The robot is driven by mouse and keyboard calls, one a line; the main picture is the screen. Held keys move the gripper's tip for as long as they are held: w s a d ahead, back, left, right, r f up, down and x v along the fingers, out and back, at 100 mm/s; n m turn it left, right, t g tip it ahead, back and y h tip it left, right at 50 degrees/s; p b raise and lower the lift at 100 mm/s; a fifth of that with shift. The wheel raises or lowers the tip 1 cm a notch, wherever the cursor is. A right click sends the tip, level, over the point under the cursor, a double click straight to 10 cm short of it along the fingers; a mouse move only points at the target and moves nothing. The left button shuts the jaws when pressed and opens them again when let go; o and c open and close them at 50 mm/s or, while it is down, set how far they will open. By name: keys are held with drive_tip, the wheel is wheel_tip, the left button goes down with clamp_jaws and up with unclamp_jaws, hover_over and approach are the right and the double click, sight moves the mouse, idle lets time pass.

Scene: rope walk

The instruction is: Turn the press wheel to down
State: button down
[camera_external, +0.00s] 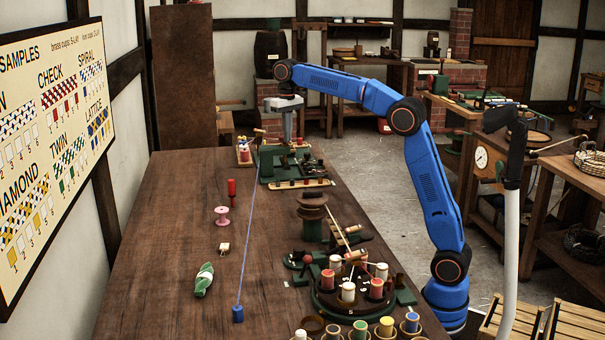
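My gripper (287,136) points down at the far end of the long wooden table, over a green-based device (284,170) with small dark parts. Its fingers look close together, but they are too small to tell whether they are open or shut. They partly hide the back of the device, and I cannot tell if they touch it. No part is clearly recognisable as the press wheel. A stack of brown round discs (312,205) on a green post stands nearer on the table, apart from my gripper.
A round dark board with spools (349,290) and several coloured cups (386,327) stand at the table's near right. A blue cord runs from a blue weight (238,314) toward the far device. A pink spool (222,216) and green bundle (204,279) lie left.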

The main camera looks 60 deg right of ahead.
drive_tip(key=shift+a, duration=0.15)
idle(0.5)
drive_tip(key=shift+s+a, duration=0.15)
drive_tip(key=shift+s, duration=0.05)
wheel_tip(320, 180, up, 6)
idle(0.6)
drive_tip(key=d+f, duration=0.3)
drive_tip(key=f, duration=0.3)
drive_tip(key=shift+s+d, duration=0.15)
drive_tip(key=shift+d, duration=0.05)
idle(0.6)
drive_tip(key=shift+a, duration=0.8)
idle(0.6)
drive_tip(key=shift+w+a, duration=0.45)
drive_tip(key=shift+a, duration=0.2)
idle(0.4)
